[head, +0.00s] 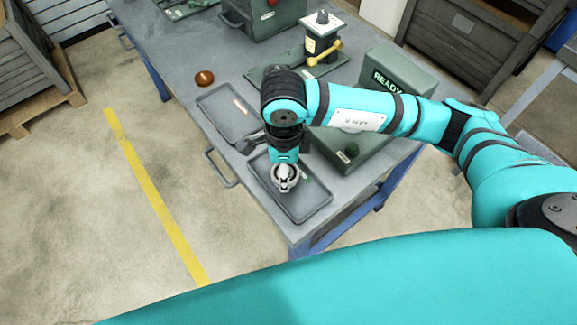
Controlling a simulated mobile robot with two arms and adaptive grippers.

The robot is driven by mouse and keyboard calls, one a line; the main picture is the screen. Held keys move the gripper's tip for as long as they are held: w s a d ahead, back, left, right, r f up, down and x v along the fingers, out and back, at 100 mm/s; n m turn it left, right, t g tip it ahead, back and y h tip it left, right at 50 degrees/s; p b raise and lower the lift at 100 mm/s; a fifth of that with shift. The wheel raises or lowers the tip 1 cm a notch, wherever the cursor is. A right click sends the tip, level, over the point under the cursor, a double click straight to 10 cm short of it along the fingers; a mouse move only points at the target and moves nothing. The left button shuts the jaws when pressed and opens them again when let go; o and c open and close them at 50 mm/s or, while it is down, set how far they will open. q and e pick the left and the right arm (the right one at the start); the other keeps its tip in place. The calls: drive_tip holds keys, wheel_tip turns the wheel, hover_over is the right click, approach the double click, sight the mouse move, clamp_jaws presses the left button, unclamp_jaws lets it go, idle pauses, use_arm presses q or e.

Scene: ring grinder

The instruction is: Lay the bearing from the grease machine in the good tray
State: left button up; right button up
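My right arm comes in from the right, and its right gripper (285,171) points down over the near tray (317,204) at the table's front corner. A grey metal ring, which looks like the bearing (286,186), is directly below the gripper, at or just above the tray floor. The fingertips overlap the ring, so I cannot tell whether they grip it or whether it rests on the tray. A second, similar tray (220,109) lies farther back and looks empty. The tray labels are too small to read. My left gripper is not in view.
A green box marked READY (397,77) and a green housing with a round button (350,152) stand right of the trays. A device with a yellow lever (322,50) and a brown round object (204,78) are farther back. The table's left side has free room.

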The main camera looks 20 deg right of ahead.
drive_tip(key=shift+w+d+f, duration=0.1)
drive_tip(key=shift+w+d, duration=0.25)
drive_tip(key=shift+d, duration=0.15)
wheel_tip(320, 180, down, 3)
drive_tip(key=shift+p, duration=0.85)
drive_tip(key=shift+f, duration=0.2)
drive_tip(key=shift+f, duration=0.1)
drive_tip(key=shift+f+b, duration=0.15)
drive_tip(key=shift+b, duration=0.2)
drive_tip(key=o, duration=1.1)
